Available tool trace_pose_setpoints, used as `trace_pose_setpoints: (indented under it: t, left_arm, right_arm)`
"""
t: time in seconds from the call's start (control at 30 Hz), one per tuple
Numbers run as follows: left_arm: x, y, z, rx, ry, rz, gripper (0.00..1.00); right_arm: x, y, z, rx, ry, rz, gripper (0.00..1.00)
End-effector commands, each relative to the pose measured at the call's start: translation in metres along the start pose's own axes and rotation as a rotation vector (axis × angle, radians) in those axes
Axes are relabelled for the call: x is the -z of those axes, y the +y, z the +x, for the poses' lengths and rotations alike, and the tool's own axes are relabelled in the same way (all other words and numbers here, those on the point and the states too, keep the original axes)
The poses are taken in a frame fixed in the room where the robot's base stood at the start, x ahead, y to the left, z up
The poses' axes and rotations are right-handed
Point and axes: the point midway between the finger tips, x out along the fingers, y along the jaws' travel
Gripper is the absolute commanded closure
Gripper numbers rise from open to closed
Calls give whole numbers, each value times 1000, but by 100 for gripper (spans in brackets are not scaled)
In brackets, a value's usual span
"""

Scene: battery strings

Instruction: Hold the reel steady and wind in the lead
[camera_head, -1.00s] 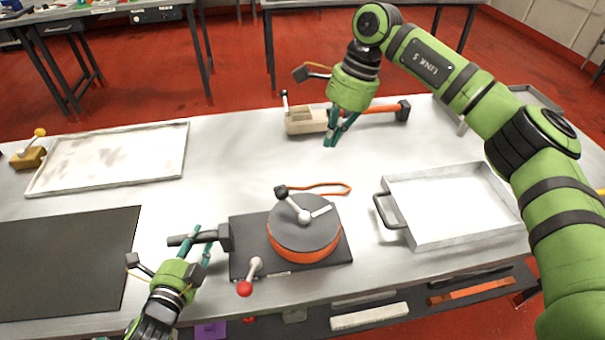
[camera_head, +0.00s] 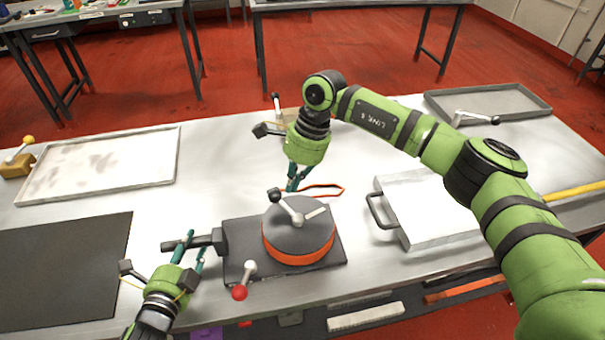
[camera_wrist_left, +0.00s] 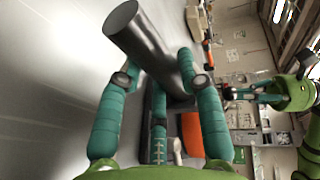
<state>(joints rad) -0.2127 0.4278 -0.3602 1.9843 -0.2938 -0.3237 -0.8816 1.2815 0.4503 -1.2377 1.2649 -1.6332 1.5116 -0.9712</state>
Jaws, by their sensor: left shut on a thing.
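The reel (camera_head: 298,238) has a dark grey top and an orange lead wound round its side. It sits on a dark base plate (camera_head: 325,262). A crank (camera_head: 289,208) with a black knob lies across its top. The lead's loose end (camera_head: 325,187) lies in a loop on the table behind the reel. My left gripper (camera_head: 191,245) is shut on the dark bar handle (camera_head: 203,240) at the base's left side; this handle also shows in the left wrist view (camera_wrist_left: 140,45). My right gripper (camera_head: 294,187) hangs just above and behind the crank knob, apparently empty; its finger gap is unclear.
A lever with a red knob (camera_head: 240,292) stands at the base's front left. A black mat (camera_head: 60,270) and a shallow tray (camera_head: 35,195) lie left. My right arm hides part of the table behind.

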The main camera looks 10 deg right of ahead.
Motion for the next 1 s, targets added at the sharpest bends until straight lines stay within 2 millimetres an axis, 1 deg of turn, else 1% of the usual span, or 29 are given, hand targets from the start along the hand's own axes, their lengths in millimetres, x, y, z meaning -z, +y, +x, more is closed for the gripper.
trace_pose_setpoints:
  t: [0.4,1.0]
  left_arm:
    - [0,0,0,1,1,-7,100]
    - [0,0,0,1,0,-6,100]
  right_arm:
    - [-1,0,0,-2,0,-6,100]
    - [-7,-1,2,-32,1,-106,100]
